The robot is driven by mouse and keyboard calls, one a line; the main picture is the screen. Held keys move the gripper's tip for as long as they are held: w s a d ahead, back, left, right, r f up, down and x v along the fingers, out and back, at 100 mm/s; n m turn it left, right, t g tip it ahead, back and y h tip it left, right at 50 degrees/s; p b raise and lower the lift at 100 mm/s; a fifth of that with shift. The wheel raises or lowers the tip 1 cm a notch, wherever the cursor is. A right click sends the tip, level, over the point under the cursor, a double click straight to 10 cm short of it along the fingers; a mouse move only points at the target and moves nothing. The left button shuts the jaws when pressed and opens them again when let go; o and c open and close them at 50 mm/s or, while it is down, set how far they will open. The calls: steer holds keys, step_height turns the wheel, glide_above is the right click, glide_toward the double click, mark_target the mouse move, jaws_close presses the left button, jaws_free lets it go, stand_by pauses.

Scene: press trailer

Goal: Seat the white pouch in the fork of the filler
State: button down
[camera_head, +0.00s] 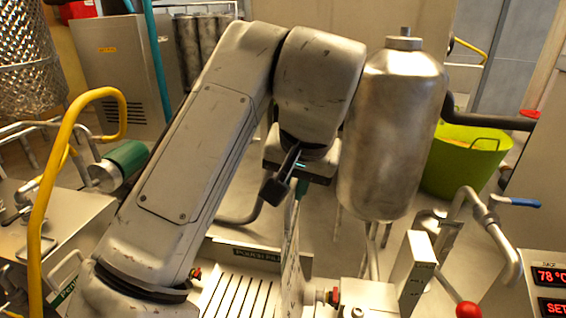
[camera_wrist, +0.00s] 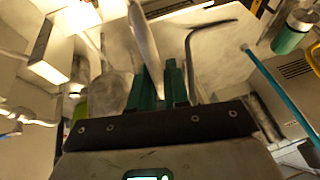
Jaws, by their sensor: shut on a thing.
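My gripper (camera_head: 299,188) is above the pouch filler (camera_head: 258,253), near the middle of the body view. Its green fingers (camera_wrist: 160,88) show in the wrist view, shut on the white pouch (camera_wrist: 146,42). The pouch is seen nearly edge-on there, extending away from the fingers. In the body view the pouch (camera_head: 292,262) hangs below my gripper as a narrow pale sheet, roughly upright, over the filler's right side. I cannot pick out the fork clearly, nor tell whether the pouch touches it.
A large steel tank (camera_head: 392,135) stands just right of my gripper. A slotted tray (camera_head: 240,295) lies below left. A pale upright block (camera_head: 416,268), a bent pipe (camera_head: 500,235) and a red-knobbed lever (camera_head: 468,309) are at right. A yellow rail (camera_head: 48,200) is at left.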

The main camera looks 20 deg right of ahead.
steer(key=shift+w+d+f, duration=0.1)
steer(key=shift+w, duration=0.25)
steer(key=shift+f+b, duration=0.45)
steer(key=shift+b, duration=0.05)
steer(key=shift+f+b, duration=1.65)
steer(key=shift+f, duration=0.15)
steer(key=shift+f+b, duration=1.55)
steer(key=shift+f, duration=2)
steer(key=c, duration=1)
jaws_free()
steer(key=shift+s+r, duration=0.1)
steer(key=shift+r, duration=0.05)
